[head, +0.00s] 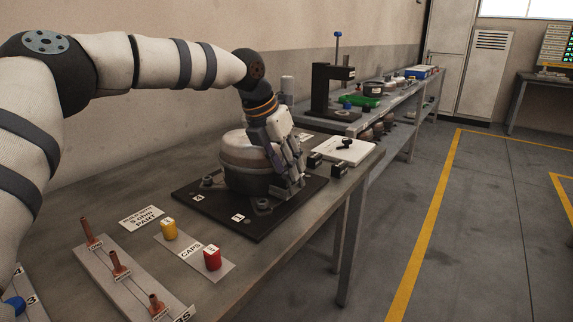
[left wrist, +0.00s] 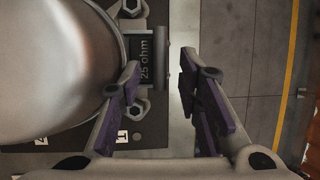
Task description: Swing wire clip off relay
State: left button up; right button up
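A rounded metal compressor (head: 245,155) stands on a black base plate (head: 258,223) on the bench. It also fills the left of the left wrist view (left wrist: 50,70). A dark relay block labelled "25 ohm" (left wrist: 145,58) sits at the compressor's side. A grey rod-like piece (left wrist: 162,68) stands along the block's right edge; I cannot tell whether it is the wire clip. My left gripper (head: 289,180) is at the compressor's right side. In the left wrist view its purple-padded fingers (left wrist: 159,88) are apart, with nothing between the tips. My right gripper is out of view.
Yellow (head: 168,229) and red (head: 212,258) caps stand on a labelled strip near the front. A board with copper stubs (head: 121,270) lies left of it. A white pad (head: 343,150) and small black blocks lie right of the compressor, near the bench edge.

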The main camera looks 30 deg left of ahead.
pick_arm(q)
grip_shut()
jog(key=shift+r, duration=0.15)
